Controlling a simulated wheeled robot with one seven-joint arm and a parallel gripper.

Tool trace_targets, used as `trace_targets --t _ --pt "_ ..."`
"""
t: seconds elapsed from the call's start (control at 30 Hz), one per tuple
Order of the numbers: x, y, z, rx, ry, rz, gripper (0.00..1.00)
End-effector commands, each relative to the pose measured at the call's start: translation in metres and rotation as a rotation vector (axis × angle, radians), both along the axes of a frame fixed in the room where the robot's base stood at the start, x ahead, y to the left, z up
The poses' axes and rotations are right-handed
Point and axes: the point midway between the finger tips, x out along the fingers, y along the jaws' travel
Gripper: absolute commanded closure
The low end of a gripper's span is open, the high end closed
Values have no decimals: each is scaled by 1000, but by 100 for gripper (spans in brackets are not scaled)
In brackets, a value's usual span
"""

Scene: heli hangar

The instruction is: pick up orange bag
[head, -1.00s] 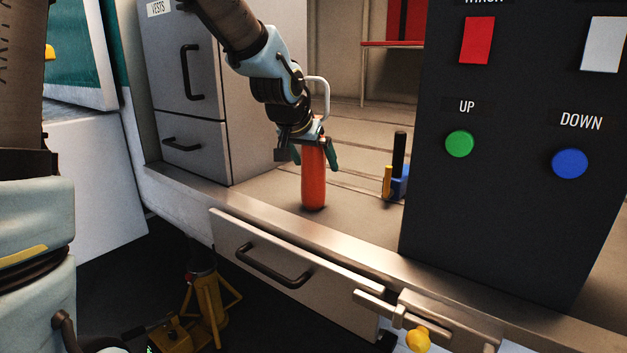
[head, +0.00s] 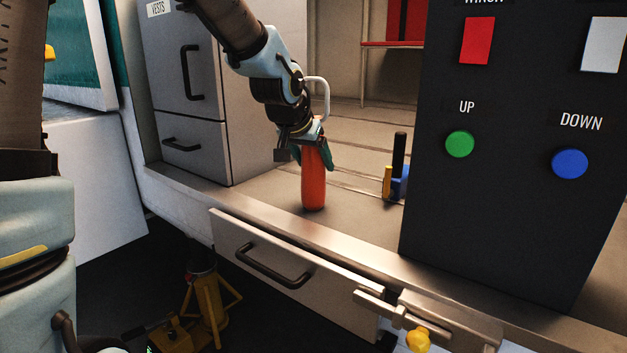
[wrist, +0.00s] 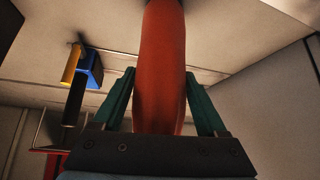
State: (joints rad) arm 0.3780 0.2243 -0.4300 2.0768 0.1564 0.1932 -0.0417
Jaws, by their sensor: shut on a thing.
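The orange bag (head: 314,185) is a tall, narrow orange cylinder standing upright on the metal floor of the bay, near its front edge. My gripper (head: 314,160) has come down on it from above, with its green fingers shut on the upper part of the bag. In the wrist view the orange bag (wrist: 160,70) fills the middle, with one green finger of my gripper (wrist: 162,100) on each side. The bag's top is hidden by my gripper in the head view. Its base appears to rest on the floor.
A dark panel (head: 505,220) with coloured buttons stands close on the right. A grey cabinet (head: 185,90) is on the left. A blue, black and yellow object (head: 397,180) stands right of the bag. A drawer (head: 290,265) lies below the front edge. A yellow stand (head: 207,300) is on the ground.

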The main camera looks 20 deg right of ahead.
Motion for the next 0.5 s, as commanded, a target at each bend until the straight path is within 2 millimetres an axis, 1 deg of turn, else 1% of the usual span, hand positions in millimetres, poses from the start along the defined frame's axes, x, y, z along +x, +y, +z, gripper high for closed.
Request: trace_targets --t 0.37,0.5 --pt "1 -1 2 -3 -4 0 100" --pt "2 0 10 -4 -6 2 100"
